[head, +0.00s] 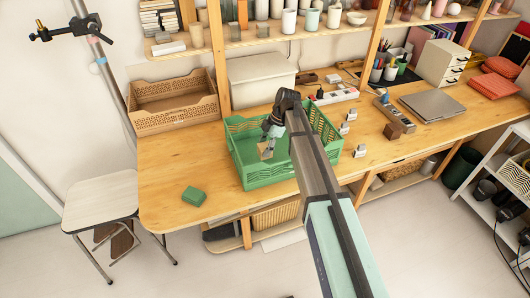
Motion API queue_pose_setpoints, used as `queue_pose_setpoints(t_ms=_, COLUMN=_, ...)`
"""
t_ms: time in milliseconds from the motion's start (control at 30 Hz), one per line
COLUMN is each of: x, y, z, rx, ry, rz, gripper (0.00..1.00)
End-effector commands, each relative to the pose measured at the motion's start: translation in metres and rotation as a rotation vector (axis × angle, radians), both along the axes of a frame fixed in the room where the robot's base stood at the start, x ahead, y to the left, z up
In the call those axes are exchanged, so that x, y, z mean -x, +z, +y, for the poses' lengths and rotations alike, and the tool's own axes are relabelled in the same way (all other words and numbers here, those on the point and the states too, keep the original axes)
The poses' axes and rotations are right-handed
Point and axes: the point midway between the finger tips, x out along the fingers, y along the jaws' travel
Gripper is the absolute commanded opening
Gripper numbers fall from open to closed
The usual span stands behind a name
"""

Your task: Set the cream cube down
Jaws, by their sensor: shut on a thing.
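My gripper (268,138) reaches down inside the green crate (272,178), towards its left side. It is shut on the cream cube (265,151), a small pale block at the fingertips. The cube is seen within the crate's walls; I cannot tell whether it touches the crate's floor. My arm hides the right part of the crate's inside.
A green block (193,196) lies left of the crate on the wooden table (168,172). A tan basket (175,101) and a cream bin (260,82) stand behind. Right of the crate are small white blocks, a brown cube (393,130) and a laptop (432,104). The table's front left is mostly clear.

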Motion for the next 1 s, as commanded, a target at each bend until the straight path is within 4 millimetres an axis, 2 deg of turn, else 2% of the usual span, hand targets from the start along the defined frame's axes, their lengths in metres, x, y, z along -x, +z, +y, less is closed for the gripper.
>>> queue_pose_setpoints(t_ms=167, x=0.0, y=-0.009, z=0.0, rx=0.001, ry=-0.001, rz=0.001, gripper=0.16)
queue_pose_setpoints(t_ms=433, x=0.0, y=-0.039, z=0.0, rx=0.0, ry=0.0, rz=0.001, gripper=0.16)
queue_pose_setpoints(t_ms=833, x=0.0, y=-0.045, z=0.0, rx=0.0, ry=0.0, rz=0.0, gripper=0.16)
queue_pose_setpoints(t_ms=867, x=0.0, y=-0.045, z=0.0, rx=0.0, ry=0.0, rz=0.0, gripper=0.55)
queue_pose_setpoints(t_ms=900, x=0.0, y=-0.044, z=0.0, rx=0.0, ry=0.0, rz=0.0, gripper=0.69)
queue_pose_setpoints(t_ms=933, x=0.0, y=-0.044, z=0.0, rx=0.0, ry=0.0, rz=0.0, gripper=0.76)
queue_pose_setpoints(t_ms=1000, x=0.0, y=-0.044, z=0.0, rx=0.0, ry=0.0, rz=0.0, gripper=0.76)
